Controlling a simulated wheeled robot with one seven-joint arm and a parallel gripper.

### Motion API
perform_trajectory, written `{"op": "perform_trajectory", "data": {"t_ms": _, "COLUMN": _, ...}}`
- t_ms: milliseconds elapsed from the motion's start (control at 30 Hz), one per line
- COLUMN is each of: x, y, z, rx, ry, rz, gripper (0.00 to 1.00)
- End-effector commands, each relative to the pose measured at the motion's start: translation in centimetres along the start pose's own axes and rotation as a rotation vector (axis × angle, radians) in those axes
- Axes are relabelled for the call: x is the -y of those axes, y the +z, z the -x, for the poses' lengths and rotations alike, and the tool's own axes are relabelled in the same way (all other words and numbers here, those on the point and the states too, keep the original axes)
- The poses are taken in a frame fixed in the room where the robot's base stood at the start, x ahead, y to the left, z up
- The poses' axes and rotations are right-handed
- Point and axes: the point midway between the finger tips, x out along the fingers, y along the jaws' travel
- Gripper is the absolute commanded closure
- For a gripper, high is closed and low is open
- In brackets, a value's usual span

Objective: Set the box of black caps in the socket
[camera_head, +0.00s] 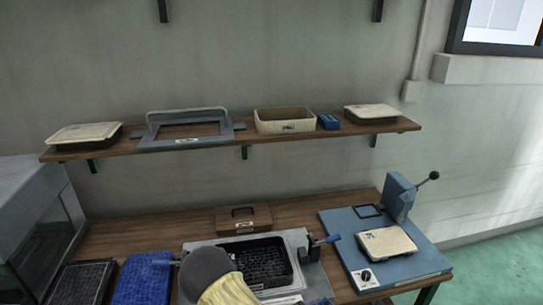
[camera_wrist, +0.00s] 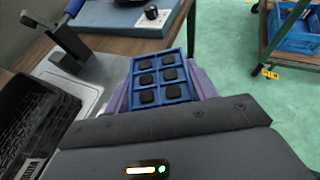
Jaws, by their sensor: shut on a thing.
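The box of black caps (camera_wrist: 159,71) is a small blue tray with divided cells, each holding a black cap. In the wrist view it sits between the purple fingers of my gripper (camera_wrist: 160,88), which is shut on it. The box appears to be held over or beyond the front edge of the bench; its height is unclear. Which recess is the socket is not certain. A grey fixture (camera_head: 205,244) holds a black gridded tray (camera_head: 262,258) with blue-handled clamps.
A blue press plate (camera_head: 345,235) with a lever, a small black square frame (camera_head: 368,210) and a lidded container (camera_head: 386,243) stands at right. A brown box (camera_head: 243,219) is behind the fixture. Blue (camera_head: 143,280) and black grids lie left. A shelf (camera_head: 215,142) hangs above.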

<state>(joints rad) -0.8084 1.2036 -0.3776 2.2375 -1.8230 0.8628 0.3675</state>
Motion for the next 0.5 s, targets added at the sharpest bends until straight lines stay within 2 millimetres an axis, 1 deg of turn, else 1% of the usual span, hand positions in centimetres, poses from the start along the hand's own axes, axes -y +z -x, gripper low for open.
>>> {"op": "perform_trajectory", "data": {"t_ms": 167, "x": 0.14, "y": 0.23, "z": -0.15, "rx": 0.001, "ry": 0.013, "rz": 0.006, "gripper": 0.70}}
{"op": "perform_trajectory", "data": {"t_ms": 267, "x": 0.31, "y": 0.57, "z": -0.42, "rx": 0.001, "ry": 0.049, "rz": 0.022, "gripper": 0.70}}
{"op": "perform_trajectory", "data": {"t_ms": 400, "x": 0.48, "y": 0.97, "z": -0.75, "rx": 0.000, "ry": 0.141, "rz": 0.062, "gripper": 0.70}}
{"op": "perform_trajectory", "data": {"t_ms": 500, "x": 0.40, "y": 0.88, "z": -0.71, "rx": 0.000, "ry": 0.227, "rz": 0.099, "gripper": 0.70}}
